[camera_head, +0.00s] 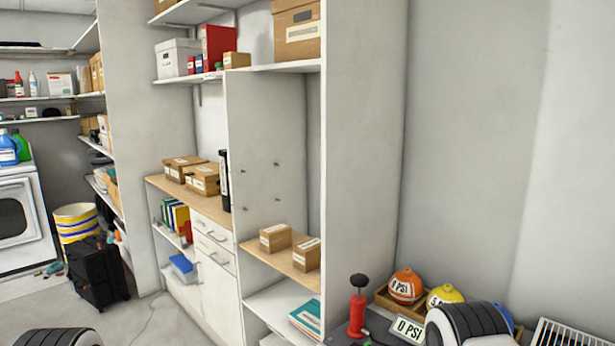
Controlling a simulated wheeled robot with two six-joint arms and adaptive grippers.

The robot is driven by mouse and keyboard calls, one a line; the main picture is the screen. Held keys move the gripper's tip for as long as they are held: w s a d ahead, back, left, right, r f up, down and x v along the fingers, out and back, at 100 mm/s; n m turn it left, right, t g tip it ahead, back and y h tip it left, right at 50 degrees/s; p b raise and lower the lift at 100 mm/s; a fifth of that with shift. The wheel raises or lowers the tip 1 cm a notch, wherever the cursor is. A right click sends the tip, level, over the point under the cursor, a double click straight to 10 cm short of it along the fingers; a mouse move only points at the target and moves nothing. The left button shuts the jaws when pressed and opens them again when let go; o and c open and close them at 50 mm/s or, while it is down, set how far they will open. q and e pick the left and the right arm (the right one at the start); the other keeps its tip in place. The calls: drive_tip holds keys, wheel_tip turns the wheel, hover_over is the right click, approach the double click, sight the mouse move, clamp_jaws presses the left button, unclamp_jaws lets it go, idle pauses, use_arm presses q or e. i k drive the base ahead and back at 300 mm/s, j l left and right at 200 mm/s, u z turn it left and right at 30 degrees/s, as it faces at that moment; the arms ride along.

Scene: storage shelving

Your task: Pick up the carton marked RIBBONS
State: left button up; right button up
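Several brown cartons with white labels stand on the shelving, and the print is too small to tell which is marked RIBBONS. Two small cartons, one on the left (275,237) and one on the right (306,254), sit side by side on the low wooden shelf (262,248). Two flatter cartons, one behind (180,165) and one in front (203,181), lie on the wooden counter to the left. A larger carton (297,30) stands on the upper shelf. Neither gripper is in view; only rounded black-and-white parts of my arms show at the bottom edge.
A red hand pump (357,308) and a tray with orange (405,286) and yellow (445,296) balls stand at the lower right. A tall white panel (362,130) closes the shelving's right side. A black suitcase (97,272) stands on the floor at left, with clear floor before it.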

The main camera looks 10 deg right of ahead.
sight(306, 254)
drive_tip(key=i+j, duration=0.15)
drive_tip(key=j, duration=0.2)
drive_tip(key=i+j+z, duration=0.1)
drive_tip(key=j, duration=0.25)
drive_tip(key=i+j, duration=0.15)
drive_tip(key=j, duration=0.2)
drive_tip(key=i+j+z, duration=0.1)
drive_tip(key=j, duration=0.25)
drive_tip(key=i+j, duration=0.2)
drive_tip(key=j, duration=0.2)
drive_tip(key=z, duration=0.05)
